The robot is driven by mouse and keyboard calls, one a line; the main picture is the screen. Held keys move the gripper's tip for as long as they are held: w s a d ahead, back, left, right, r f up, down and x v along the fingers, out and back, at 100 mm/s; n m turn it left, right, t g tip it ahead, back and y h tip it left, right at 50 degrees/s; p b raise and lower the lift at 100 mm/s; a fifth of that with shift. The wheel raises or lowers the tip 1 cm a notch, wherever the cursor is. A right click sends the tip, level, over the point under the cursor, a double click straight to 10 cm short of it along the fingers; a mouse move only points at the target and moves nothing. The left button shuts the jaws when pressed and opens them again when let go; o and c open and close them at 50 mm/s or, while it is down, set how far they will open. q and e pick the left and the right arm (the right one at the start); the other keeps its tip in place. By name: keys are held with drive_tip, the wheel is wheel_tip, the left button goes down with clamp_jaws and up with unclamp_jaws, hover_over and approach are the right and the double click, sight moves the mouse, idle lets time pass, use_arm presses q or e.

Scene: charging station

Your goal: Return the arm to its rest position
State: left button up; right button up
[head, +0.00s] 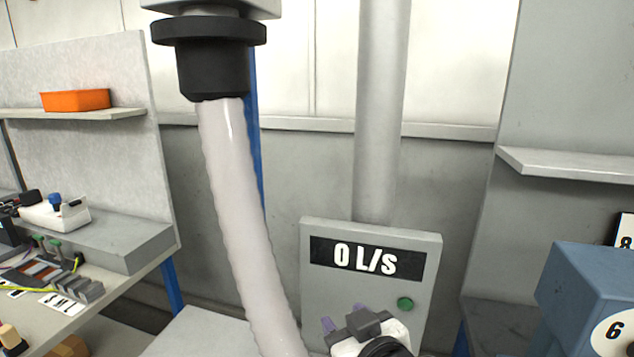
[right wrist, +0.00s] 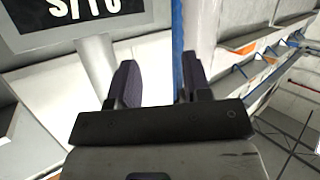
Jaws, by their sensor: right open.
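My right gripper (head: 343,318) shows at the bottom of the head view, in front of the lower part of the grey panel (head: 372,285) with the "0 L/s" display (head: 367,259). In the right wrist view its two dark purple fingers (right wrist: 160,80) stand apart with nothing between them. The panel's display also shows upside down at the top left of the right wrist view (right wrist: 75,15). A green button (head: 405,303) sits on the panel, right of the gripper and clear of it. My left gripper is not in view.
A pale ribbed hose (head: 245,220) hangs from a black collar (head: 212,60), left of the gripper. A grey pipe (head: 378,120) rises behind the panel. A cluttered workbench (head: 125,280) stands left; an orange bin (head: 76,100) sits above it. A blue box (head: 585,290) stands right.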

drive_tip(key=s+d+f+m+g+h+p, duration=0.35)
drive_tip(key=s+d+f+p, duration=0.35)
drive_tip(key=s+d+f, duration=0.85)
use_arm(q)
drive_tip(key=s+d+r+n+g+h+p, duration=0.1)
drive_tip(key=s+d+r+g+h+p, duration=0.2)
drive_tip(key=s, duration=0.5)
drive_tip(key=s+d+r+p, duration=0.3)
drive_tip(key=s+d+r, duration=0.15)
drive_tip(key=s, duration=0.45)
use_arm(e)
drive_tip(key=s+d+f+g+h, duration=0.1)
drive_tip(key=s+f+g, duration=0.2)
drive_tip(key=s+f, duration=0.45)
drive_tip(key=s+d+f+g, duration=0.1)
drive_tip(key=s+f+g, duration=0.3)
drive_tip(key=s, duration=0.6)
use_arm(q)
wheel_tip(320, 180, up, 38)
drive_tip(key=p, duration=3.7)
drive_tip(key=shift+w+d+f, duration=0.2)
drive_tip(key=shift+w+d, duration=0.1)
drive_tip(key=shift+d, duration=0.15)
use_arm(e)
wheel_tip(320, 180, up, 38)
drive_tip(key=shift+f, duration=0.15)
